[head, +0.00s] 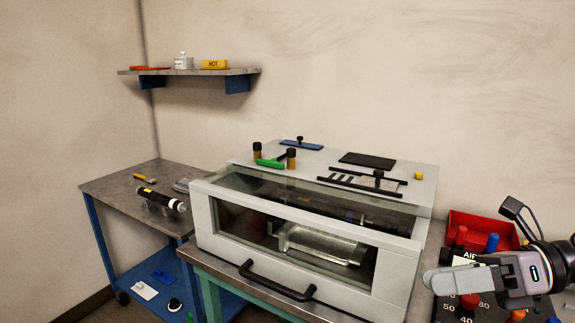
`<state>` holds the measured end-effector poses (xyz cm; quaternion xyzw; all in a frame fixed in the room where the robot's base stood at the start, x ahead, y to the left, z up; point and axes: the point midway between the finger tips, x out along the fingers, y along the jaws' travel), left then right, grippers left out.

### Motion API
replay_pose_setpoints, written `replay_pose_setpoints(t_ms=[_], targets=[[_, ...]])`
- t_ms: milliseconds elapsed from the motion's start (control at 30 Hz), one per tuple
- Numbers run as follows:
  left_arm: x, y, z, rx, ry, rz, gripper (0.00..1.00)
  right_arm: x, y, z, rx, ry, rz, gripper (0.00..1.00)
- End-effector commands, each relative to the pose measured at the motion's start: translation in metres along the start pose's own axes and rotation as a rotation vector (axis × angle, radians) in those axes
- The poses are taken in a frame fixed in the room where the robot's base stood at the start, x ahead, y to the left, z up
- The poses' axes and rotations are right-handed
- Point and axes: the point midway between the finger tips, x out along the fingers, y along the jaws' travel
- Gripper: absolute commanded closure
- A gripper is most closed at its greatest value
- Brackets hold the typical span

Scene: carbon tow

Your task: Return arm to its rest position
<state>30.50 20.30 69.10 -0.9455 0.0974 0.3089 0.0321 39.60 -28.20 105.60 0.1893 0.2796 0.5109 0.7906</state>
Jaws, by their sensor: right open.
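My right arm comes in at the right edge, and its gripper (437,280) is in front of the right end of the white machine (402,283). The grey fingers point left and are seen from the side, so the gap between them is hard to make out. Nothing shows held in them, and the gripper is open. It covers part of a dark panel (447,307) with printed numbers and coloured pegs. My left arm and gripper are not in view.
The machine has a glass front and a black handle (277,282); a metal tray (320,245) shows inside. A red bin (487,222) is behind my right gripper. A side table (123,184) with a black cylinder (161,199) stands left. A wall shelf (190,72) hangs above.

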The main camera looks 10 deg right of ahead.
Motion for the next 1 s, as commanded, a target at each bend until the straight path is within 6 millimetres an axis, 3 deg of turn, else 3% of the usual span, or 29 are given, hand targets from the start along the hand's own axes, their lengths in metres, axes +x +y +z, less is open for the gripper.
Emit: replay_pose_setpoints(t_ms=[167,333,467,600,800,1000], targets=[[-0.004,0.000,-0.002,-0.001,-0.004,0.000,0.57,0.011,-0.038,-0.015,0.421,-0.332,0.025,0.46],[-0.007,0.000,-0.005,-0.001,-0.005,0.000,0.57,0.017,-0.079,-0.047,0.843,-0.612,0.033,0.46],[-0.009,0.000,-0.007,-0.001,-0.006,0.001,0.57,0.025,-0.108,-0.087,1.184,-0.808,0.034,0.46],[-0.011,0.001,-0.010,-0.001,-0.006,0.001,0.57,0.039,-0.130,-0.144,1.560,-1.003,0.025,0.46],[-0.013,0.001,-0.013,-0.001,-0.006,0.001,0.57,0.075,-0.134,-0.238,2.101,-1.241,-0.001,0.46],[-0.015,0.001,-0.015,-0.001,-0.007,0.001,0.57,0.113,-0.113,-0.304,2.499,-1.381,-0.032,0.46]])
